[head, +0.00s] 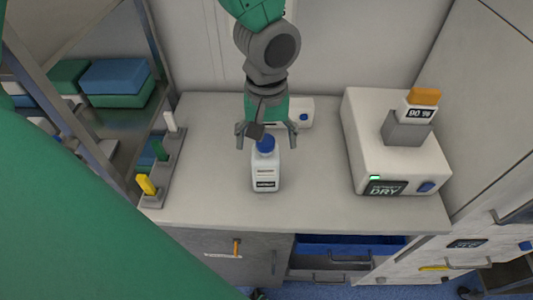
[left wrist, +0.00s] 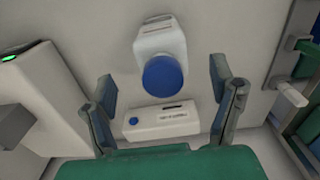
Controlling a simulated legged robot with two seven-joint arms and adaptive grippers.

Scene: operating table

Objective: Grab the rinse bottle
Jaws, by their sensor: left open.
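The rinse bottle (head: 266,170) is white with a blue cap and a dark label, and stands upright on the light counter. My left gripper (head: 267,140) is open over the counter, just behind and above the bottle's cap in the head view. In the left wrist view the bottle, with its blue cap (left wrist: 163,77), shows between and beyond the two spread fingers (left wrist: 164,90). The fingers look apart from the bottle, and nothing is held. My right gripper is not in view.
A white drying unit (head: 395,150) stands at the right of the counter (head: 220,200). A small white box (head: 296,112) sits behind the bottle. A grey rack (head: 165,165) with coloured items lines the left edge, beside shelves with blue and green boxes (head: 115,78).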

